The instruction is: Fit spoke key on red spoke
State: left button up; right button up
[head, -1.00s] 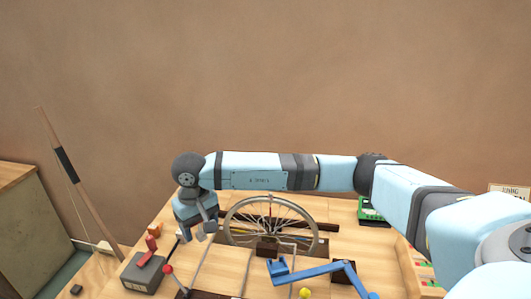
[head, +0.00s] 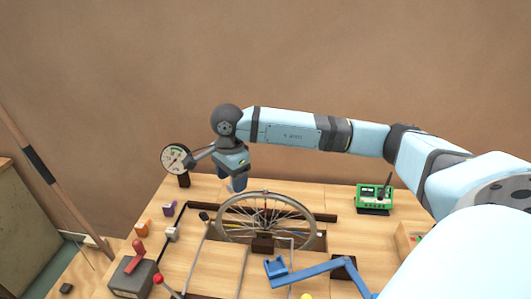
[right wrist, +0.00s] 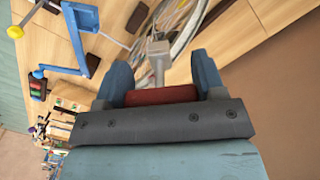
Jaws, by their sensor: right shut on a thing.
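The spoked wheel (head: 222,222) stands upright in a dark slot in the wooden bench. The red spoke (head: 265,207) shows as a thin red line in its upper middle. My right gripper (head: 238,184) is above and behind the wheel's upper left rim, pointing down. In the right wrist view, its blue fingers (right wrist: 161,68) are shut on the red handle of the spoke key (right wrist: 162,96). The key's grey head (right wrist: 157,52) points toward the wheel's rim and spokes (right wrist: 180,25); whether it touches a spoke I cannot tell. My left gripper is not in view.
A round dial (head: 176,157) stands at the back left. A green box (head: 375,198) stands at the back right. A blue crank (head: 318,270) lies in front of the wheel. A grey box with a red lever (head: 133,277) is at the front left.

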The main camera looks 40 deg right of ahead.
pick_arm(q)
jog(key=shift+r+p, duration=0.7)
jog(key=shift+p, duration=0.15)
pick_arm(e)
jog(key=s+d+r+m, duration=0.3)
jog(key=d+m, duration=0.5)
jog(key=m, duration=0.7)
jog(key=shift+s+d+r, duration=0.3)
jog(key=shift+d+r, duration=0.05)
jog(key=shift+r, duration=0.3)
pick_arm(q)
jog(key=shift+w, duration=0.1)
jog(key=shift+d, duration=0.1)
pick_arm(e)
notch_tip(320, 180, down, 5)
jog(key=b, duration=0.3)
jog(key=shift+r+b, duration=0.15)
jog(key=shift+b, duration=0.25)
jog(key=shift+f+b, duration=0.3)
jog(key=shift+f, duration=0.2)
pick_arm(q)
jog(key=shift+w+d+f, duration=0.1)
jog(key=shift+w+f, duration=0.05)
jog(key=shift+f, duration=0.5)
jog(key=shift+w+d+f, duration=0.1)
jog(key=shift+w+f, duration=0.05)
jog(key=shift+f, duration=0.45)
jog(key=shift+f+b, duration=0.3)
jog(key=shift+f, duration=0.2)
